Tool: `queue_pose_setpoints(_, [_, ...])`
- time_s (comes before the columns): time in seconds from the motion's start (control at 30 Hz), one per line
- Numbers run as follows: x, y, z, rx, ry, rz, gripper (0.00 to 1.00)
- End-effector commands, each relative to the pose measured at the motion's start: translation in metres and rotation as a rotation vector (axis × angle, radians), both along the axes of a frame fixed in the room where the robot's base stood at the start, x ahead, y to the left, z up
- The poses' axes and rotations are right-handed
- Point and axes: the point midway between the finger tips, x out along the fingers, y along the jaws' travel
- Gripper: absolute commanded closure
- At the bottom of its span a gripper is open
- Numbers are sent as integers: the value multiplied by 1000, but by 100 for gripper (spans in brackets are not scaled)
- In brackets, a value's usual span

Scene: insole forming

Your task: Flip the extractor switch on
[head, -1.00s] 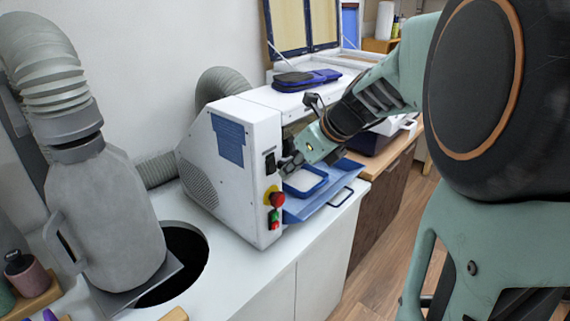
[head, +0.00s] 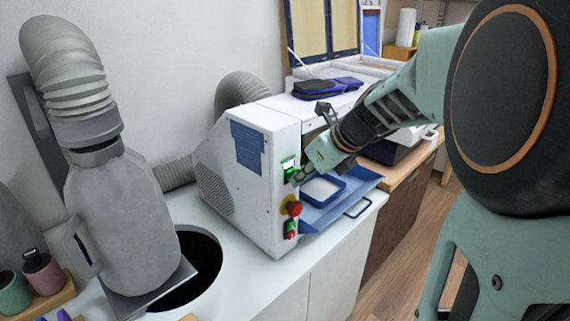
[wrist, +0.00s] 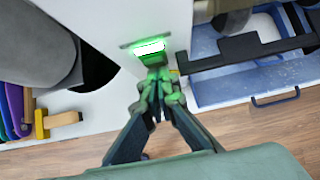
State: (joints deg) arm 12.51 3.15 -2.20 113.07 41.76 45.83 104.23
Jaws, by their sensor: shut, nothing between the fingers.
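The white extractor machine (head: 275,195) stands on the white counter. Its switch (head: 288,165) on the front face is lit bright green, and it also glows in the wrist view (wrist: 150,48). My gripper (head: 298,178) is shut and empty, with its fingertips at the lower edge of the switch. In the wrist view the fingertips (wrist: 157,78) are green-lit just below the lit switch. Whether they touch it I cannot tell.
Below the switch are a red knob (head: 292,208) and green and red buttons (head: 290,229). A blue tray (head: 345,200) sticks out right of the gripper. A grey hose nozzle (head: 115,215) stands left beside a round hole (head: 205,262) in the counter.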

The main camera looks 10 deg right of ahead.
Motion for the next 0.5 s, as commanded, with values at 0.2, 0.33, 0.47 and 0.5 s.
queue_pose_setpoints(0.2, [1, 1, 7, 1, -3, 0, 100])
queue_pose_setpoints(0.33, [1, 1, 14, 1, -4, 0, 100])
queue_pose_setpoints(0.47, [1, 1, 19, 2, -5, 0, 100])
queue_pose_setpoints(0.5, [1, 1, 19, 2, -5, 0, 100])
